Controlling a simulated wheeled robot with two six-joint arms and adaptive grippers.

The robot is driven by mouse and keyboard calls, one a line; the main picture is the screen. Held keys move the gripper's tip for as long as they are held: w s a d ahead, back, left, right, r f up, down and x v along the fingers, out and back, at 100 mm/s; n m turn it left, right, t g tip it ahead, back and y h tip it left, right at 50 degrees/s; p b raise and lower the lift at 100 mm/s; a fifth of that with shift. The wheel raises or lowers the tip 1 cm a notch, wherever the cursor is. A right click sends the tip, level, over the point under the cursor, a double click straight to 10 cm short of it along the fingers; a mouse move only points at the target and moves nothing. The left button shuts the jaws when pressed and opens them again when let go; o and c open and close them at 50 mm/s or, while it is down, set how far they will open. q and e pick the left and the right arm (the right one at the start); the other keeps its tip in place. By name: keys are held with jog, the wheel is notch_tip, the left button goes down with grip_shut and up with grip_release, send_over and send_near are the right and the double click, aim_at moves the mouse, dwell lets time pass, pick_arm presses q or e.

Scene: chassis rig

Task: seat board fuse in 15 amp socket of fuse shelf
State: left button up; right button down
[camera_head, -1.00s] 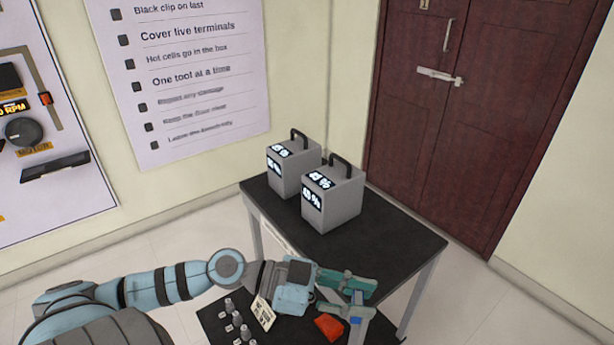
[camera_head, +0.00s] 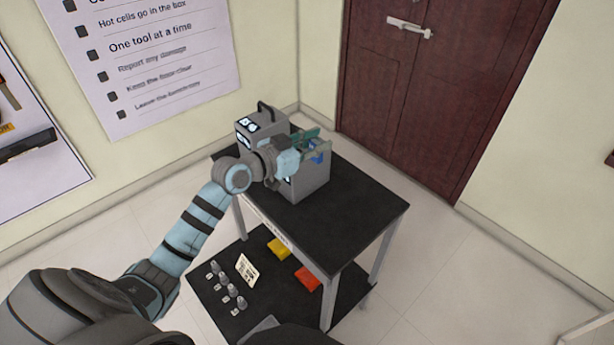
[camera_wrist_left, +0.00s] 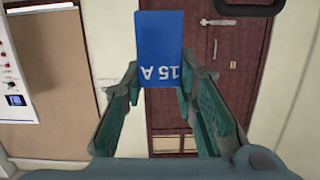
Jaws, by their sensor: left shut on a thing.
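My left gripper (camera_head: 312,146) is shut on a blue block-shaped board fuse (camera_head: 318,156). In the left wrist view the fuse (camera_wrist_left: 160,45) stands out between the fingertips, with "15 A" on its face reading upside down. In the head view the gripper and fuse are raised, in front of the nearer grey box on the table and partly covering it. No fuse shelf with a 15 amp socket can be made out in these views. My right gripper is not in view.
Two grey handled boxes, the rear one (camera_head: 246,130) and the nearer one (camera_head: 308,184), stand on the black table (camera_head: 335,225). On its lower shelf lie a yellow block (camera_head: 279,248), an orange-red block (camera_head: 307,279), a small card (camera_head: 246,269) and several small metal parts. The tabletop's front right is clear.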

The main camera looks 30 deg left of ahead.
pick_arm(q)
notch_tip(320, 180, down, 20)
jog(key=b, duration=0.7)
jog(key=shift+s+r+b, duration=0.1)
jog(key=shift+r+b, duration=0.05)
jog(key=shift+b, duration=0.2)
jog(key=shift+r, duration=0.15)
jog(key=shift+f, duration=0.2)
jog(key=o, duration=0.9)
jog(key=shift+r, duration=0.1)
